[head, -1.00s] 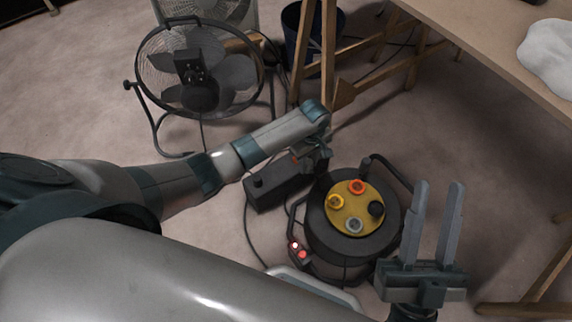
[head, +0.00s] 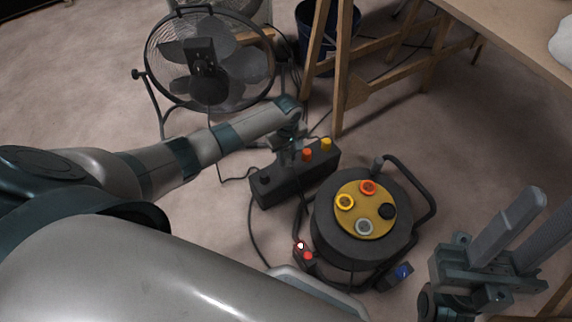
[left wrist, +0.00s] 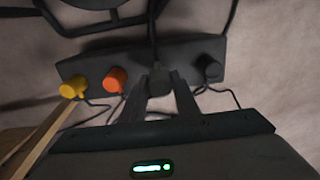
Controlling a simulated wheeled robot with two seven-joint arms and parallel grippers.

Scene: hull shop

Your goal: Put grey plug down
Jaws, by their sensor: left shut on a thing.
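My left gripper (head: 291,146) is over the middle of a dark power strip (head: 277,186) on the floor. In the left wrist view its fingers (left wrist: 158,92) are shut on a dark grey plug (left wrist: 158,84), with a black cable running away from it. The plug overlaps the strip (left wrist: 190,56) there; I cannot tell whether it is seated in a socket. An orange plug (left wrist: 115,79) and a yellow plug (left wrist: 73,87) stand to one side of it, and a black plug (left wrist: 208,68) to the other. My right gripper (head: 550,207) is open and empty at the right edge.
A cable reel (head: 333,238) with a yellow face and coloured sockets stands right of the strip. A small box with red lights (head: 305,254) is at its base. A floor fan (head: 203,70), a blue bucket (head: 318,35) and a wooden trestle table (head: 490,20) stand behind. Cables cross the floor.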

